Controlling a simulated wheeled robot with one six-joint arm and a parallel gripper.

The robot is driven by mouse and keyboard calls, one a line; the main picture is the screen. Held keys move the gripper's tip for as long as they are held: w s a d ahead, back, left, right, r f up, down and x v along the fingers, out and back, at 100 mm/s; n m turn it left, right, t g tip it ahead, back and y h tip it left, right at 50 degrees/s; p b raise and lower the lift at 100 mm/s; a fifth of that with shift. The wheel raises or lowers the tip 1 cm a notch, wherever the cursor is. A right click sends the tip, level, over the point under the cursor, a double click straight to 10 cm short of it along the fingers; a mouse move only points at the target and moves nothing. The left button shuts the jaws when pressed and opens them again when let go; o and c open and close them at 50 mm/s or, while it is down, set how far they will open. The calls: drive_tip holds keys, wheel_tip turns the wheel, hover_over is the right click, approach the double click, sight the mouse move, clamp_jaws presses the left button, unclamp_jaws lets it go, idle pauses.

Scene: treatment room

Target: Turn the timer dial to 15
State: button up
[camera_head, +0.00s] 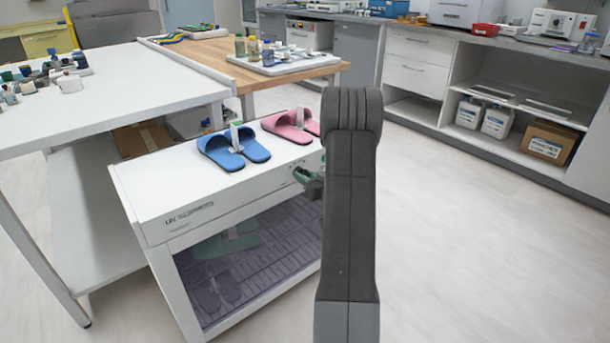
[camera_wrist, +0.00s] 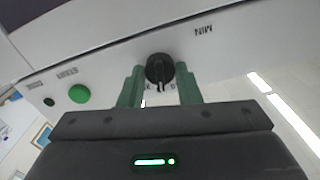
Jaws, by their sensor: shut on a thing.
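The timer dial (camera_wrist: 160,69) is a round black knob with a light pointer mark, on the white front panel of the UV cabinet (camera_head: 157,192). In the wrist view the green fingers of my gripper (camera_wrist: 160,88) stand on both sides of the dial and are shut on it. Lettering reading MIN shows upside down to the right of the dial, and the scale marks beside it are mostly covered by the fingers. In the head view my gripper (camera_head: 309,181) is at the cabinet's front, and my arm hides the dial.
A green button (camera_wrist: 79,94) sits left of the dial on the panel. Blue slippers (camera_head: 234,150) and pink slippers (camera_head: 291,127) lie on the cabinet top. A white table (camera_head: 115,95) stands behind at the left. The floor (camera_head: 450,240) to the right is clear.

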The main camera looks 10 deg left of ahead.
idle(0.4)
drive_tip(key=o, duration=1)
drive_tip(key=p+v, duration=0.2)
drive_tip(key=v, duration=1.1)
drive_tip(key=shift+s+d, duration=0.25)
drive_tip(key=shift+d, duration=0.05)
drive_tip(key=shift+a, duration=0.1)
drive_tip(key=b+x, duration=0.2)
drive_tip(key=x, duration=1.1)
drive_tip(key=shift+w+a, duration=0.2)
drive_tip(key=shift+w, duration=0.05)
